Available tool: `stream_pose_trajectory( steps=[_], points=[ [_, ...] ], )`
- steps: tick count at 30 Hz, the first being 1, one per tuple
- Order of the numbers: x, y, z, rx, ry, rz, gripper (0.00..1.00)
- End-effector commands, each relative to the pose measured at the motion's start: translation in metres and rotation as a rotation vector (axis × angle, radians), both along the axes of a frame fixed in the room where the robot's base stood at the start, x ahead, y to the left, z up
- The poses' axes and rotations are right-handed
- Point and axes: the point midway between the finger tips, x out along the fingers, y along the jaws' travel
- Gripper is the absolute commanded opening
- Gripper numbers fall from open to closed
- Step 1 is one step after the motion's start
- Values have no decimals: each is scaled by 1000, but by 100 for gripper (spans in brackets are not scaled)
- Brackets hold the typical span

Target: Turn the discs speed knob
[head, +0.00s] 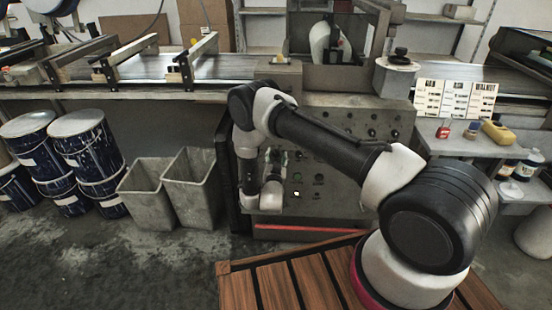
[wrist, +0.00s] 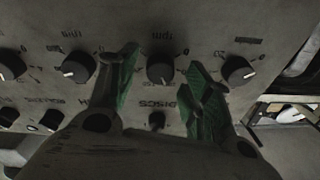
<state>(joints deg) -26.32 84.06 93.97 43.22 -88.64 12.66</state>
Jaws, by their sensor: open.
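The control panel (head: 345,115) is a grey metal face behind my arm. In the wrist view, a round black knob (wrist: 160,68) with a white pointer mark sits at the middle, between upside-down labels that look like "rpm" and "DISCS". A smaller black control (wrist: 157,120) sits below the "DISCS" label. My gripper (wrist: 161,72) is open and empty, its green-padded fingers on the left and right of the middle knob. No finger clearly touches it, and I cannot tell how deep the tips reach. In the head view my arm hides much of the panel.
Neighbouring knobs stand left (wrist: 78,67) and right (wrist: 238,70) of the middle one, close to my fingers. Grey bins (head: 190,188) and blue drums (head: 85,145) stand at left. A side shelf (head: 470,143) with small containers is at right.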

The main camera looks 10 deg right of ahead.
Motion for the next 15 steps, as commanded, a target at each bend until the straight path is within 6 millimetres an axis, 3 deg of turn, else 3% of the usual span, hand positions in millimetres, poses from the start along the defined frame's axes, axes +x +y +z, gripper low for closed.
stream_pose_trajectory(
  steps=[8,15],
  points=[
    [3,-1,0,-1,1,0,50],
    [3,-1,0,-1,1,0,10]
  ],
)
